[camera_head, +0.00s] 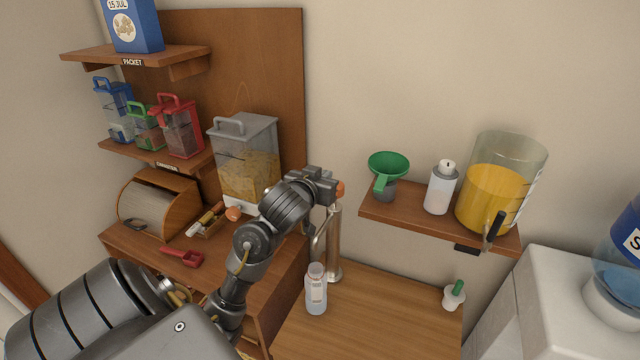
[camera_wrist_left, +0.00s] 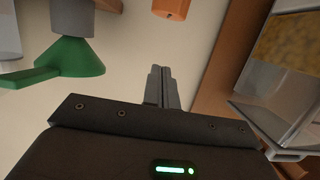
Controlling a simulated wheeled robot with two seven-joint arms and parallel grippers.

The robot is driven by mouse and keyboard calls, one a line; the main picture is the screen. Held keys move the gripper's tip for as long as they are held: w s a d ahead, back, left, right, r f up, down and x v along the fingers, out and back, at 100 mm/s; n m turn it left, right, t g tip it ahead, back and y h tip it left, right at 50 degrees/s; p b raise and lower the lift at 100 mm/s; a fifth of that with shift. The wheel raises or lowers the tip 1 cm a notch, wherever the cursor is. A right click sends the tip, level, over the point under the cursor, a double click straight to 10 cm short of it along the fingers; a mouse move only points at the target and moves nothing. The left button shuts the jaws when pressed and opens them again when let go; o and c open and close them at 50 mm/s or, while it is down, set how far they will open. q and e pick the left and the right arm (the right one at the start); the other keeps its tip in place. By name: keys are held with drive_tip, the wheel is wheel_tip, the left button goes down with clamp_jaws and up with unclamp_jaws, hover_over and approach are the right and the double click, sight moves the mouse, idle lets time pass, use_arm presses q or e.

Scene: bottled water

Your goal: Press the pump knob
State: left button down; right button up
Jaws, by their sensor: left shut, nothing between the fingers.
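The pump is a silver upright column (camera_head: 334,245) with a curved spout, standing on the wooden counter. Its orange knob (camera_head: 340,189) shows at the top, just right of my left gripper (camera_head: 330,188). The knob also shows at the top edge of the left wrist view (camera_wrist_left: 171,9), beyond the fingertips with a visible gap in the picture. My left gripper (camera_wrist_left: 162,72) is shut and empty, with its fingers together. Part of the column top is hidden behind the gripper. A clear bottle (camera_head: 316,292) stands upright by the spout. My right gripper is not in view.
A wooden shelf (camera_head: 400,219) at right holds a green funnel (camera_head: 388,166), a white bottle (camera_head: 440,190) and a yellow-juice dispenser (camera_head: 490,195). A pasta container (camera_head: 247,165) stands behind my left arm. A small green-topped bottle (camera_head: 454,295) is on the counter, with bare wood around it.

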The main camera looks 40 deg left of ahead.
use_arm(q)
drive_tip(key=b+x, duration=0.1)
drive_tip(key=x, duration=0.2)
drive_tip(key=b+x, duration=0.1)
drive_tip(key=x, duration=0.2)
drive_tip(key=shift+f, duration=0.25)
wheel_tip(320, 180, down, 2)
drive_tip(key=shift+s+f+b, duration=0.1)
drive_tip(key=shift+f+b, duration=0.1)
drive_tip(key=shift+b, duration=0.3)
drive_tip(key=shift+s+d+f, duration=0.1)
drive_tip(key=shift+f, duration=0.5)
